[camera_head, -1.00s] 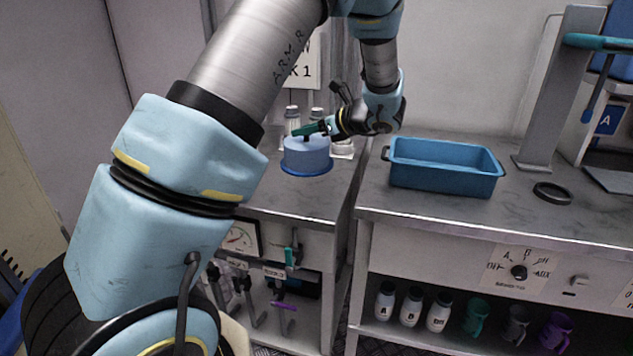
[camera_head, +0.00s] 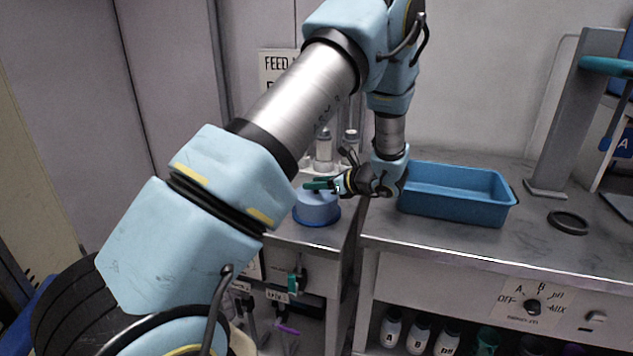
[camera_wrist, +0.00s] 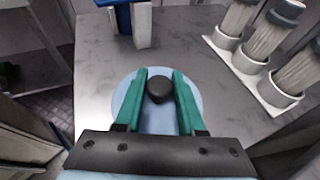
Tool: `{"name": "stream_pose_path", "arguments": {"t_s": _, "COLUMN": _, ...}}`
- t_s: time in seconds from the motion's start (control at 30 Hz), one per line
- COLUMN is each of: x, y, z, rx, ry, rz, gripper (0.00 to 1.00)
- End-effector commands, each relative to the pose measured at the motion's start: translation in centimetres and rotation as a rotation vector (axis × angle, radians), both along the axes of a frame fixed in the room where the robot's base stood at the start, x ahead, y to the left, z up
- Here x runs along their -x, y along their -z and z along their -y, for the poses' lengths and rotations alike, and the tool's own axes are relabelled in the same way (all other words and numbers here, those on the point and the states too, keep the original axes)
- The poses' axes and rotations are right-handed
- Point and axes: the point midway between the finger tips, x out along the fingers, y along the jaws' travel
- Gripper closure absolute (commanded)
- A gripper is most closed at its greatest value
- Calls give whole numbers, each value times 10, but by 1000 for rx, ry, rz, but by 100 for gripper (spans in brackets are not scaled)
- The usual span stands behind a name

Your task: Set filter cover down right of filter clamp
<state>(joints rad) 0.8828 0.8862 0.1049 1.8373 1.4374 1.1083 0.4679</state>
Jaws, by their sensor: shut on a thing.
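The filter cover, a round light-blue lid (camera_head: 317,207) with a darker blue rim, is over the left bench. In the wrist view its pale top (camera_wrist: 160,122) shows below a black knob (camera_wrist: 160,89). My gripper (camera_head: 314,185) is shut on this knob, its green fingers (camera_wrist: 158,85) on either side. I cannot tell whether the cover touches the bench. A blue piece with two grey-blue legs (camera_wrist: 132,22) stands beyond it at the top of the wrist view; it may be the filter clamp, but I cannot tell. My arm hides the left of this bench in the head view.
White cylinders in a holder (camera_wrist: 265,85) stand at the back of the left bench, right in the wrist view. A blue tray (camera_head: 455,207), a black ring (camera_head: 568,222) and a grey stand (camera_head: 575,115) are on the right bench.

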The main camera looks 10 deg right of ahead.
Motion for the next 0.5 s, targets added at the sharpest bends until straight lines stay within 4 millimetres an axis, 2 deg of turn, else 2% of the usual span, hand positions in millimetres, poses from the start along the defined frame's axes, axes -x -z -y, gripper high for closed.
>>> {"name": "stream_pose_path", "arguments": {"t_s": 0.3, "x": 0, "y": 3, "z": 0, "rx": 0, "ry": 0, "rz": 1, "gripper": 100}}
{"name": "stream_pose_path", "arguments": {"t_s": 0.33, "x": 0, "y": 3, "z": 0, "rx": 1, "ry": 0, "rz": 1, "gripper": 61}}
{"name": "stream_pose_path", "arguments": {"t_s": 0.5, "x": 0, "y": 2, "z": 0, "rx": 1, "ry": 0, "rz": 1, "gripper": 41}}
